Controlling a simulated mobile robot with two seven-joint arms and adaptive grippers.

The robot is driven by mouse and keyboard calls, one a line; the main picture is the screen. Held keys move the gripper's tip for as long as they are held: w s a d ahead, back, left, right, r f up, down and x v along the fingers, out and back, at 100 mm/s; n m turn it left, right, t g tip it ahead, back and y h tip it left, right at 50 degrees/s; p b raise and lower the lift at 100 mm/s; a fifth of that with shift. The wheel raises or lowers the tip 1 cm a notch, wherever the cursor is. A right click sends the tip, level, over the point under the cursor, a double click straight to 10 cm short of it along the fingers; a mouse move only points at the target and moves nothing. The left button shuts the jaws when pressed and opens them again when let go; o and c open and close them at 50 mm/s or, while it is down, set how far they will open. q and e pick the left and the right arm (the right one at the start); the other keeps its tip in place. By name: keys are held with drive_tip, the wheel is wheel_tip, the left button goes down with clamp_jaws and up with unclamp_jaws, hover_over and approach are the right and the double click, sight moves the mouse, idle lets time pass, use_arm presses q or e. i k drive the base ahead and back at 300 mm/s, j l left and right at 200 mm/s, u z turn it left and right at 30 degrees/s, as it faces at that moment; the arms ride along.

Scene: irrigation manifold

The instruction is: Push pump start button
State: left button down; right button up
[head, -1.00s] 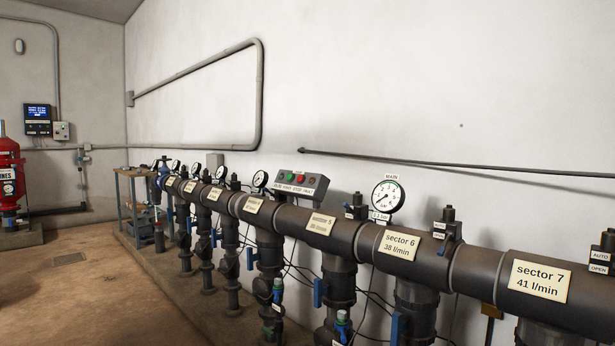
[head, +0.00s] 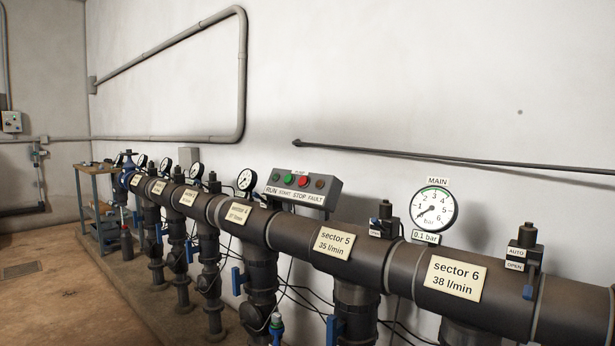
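The grey pump control box (head: 332,195) is mounted above the manifold pipe, near the middle of the head view. Its label strip reads RUN, START, STOP, FAULT. The green start button (head: 289,181) sits second from the left on its sloped face, beside a darker green run lamp (head: 276,177). The red stop button (head: 304,181) is to its right, then a dull brownish fault lamp (head: 320,184). Neither of my grippers shows in this view.
The thick dark manifold pipe (head: 300,231) runs along the wall below the box, with sector labels, valves and hanging cables. The main gauge (head: 433,209) reads near zero, its tag 0.1 bar. A blue-framed bench (head: 96,168) stands at far left. Floor at left is open.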

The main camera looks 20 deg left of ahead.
sight(288, 178)
drive_tip(key=i+j+z, duration=0.15)
drive_tip(key=j, duration=0.2)
drive_tip(key=i+j+z, duration=0.35)
drive_tip(key=j, duration=0.4)
drive_tip(key=i+j+z, duration=0.15)
drive_tip(key=j, duration=0.25)
drive_tip(key=i, duration=0.1)
